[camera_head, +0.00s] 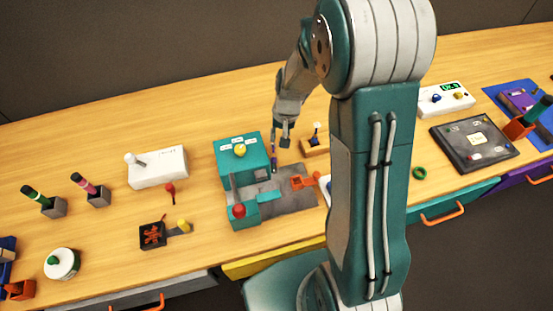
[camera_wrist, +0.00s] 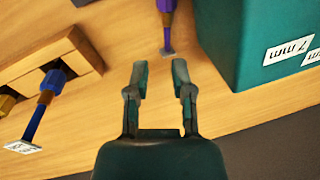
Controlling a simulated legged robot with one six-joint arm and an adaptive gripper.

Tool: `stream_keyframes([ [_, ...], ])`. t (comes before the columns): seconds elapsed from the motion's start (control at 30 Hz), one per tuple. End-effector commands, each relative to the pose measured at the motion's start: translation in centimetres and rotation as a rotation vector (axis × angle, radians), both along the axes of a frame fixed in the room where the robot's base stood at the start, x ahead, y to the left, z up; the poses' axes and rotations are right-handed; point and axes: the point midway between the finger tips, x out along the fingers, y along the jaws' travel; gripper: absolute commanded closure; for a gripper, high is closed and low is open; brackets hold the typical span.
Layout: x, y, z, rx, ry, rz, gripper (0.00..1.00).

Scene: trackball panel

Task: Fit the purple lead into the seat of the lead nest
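My gripper (camera_head: 285,140) hangs above the bench behind the teal box, fingers pointing down. In the wrist view my gripper (camera_wrist: 160,78) is open, with nothing between its fingers. A purple lead (camera_wrist: 167,16) with a small grey tag at its end lies just beyond the fingertips, cut off by the top edge. A thin dark purple piece, seemingly this lead, shows beside the teal box in the head view (camera_head: 273,157). A wooden block (camera_wrist: 32,62) with dark slots holds a blue lead with an orange collar (camera_wrist: 40,112). I cannot tell which part is the lead nest.
The teal box (camera_head: 227,150) with white labels stands close to my gripper; it also shows in the wrist view (camera_wrist: 240,50). A grey panel (camera_head: 290,200) lies in front. The wooden block (camera_head: 312,148) stands right of my gripper. My arm hides part of the bench.

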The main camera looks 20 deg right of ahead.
Motion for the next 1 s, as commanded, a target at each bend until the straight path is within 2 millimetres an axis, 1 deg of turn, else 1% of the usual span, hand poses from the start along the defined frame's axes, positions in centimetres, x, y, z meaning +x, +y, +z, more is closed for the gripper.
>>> stream_keyframes([
  [0.1, 0.0, 0.6, -1.8, 0.000, 0.005, 0.002, 0.70],
  [0.2, 0.1, 0.6, -3.4, 0.003, 0.005, 0.002, 0.70],
  [0.3, 0.1, 0.5, -4.4, 0.006, 0.005, 0.000, 0.70],
  [0.4, 0.0, 0.3, -5.0, 0.007, 0.006, 0.000, 0.70],
  [0.57, 0.1, 0.5, -4.9, 0.005, 0.004, 0.001, 0.70],
  [0.6, 0.1, 0.6, -4.9, 0.004, 0.004, 0.001, 0.78],
  [0.63, 0.1, 0.7, -4.8, 0.003, 0.003, 0.001, 0.91],
  [0.67, 0.1, 0.7, -4.8, 0.003, 0.003, 0.001, 1.00],
  [1.0, 0.1, 0.7, -4.7, 0.004, 0.002, 0.000, 1.00],
])
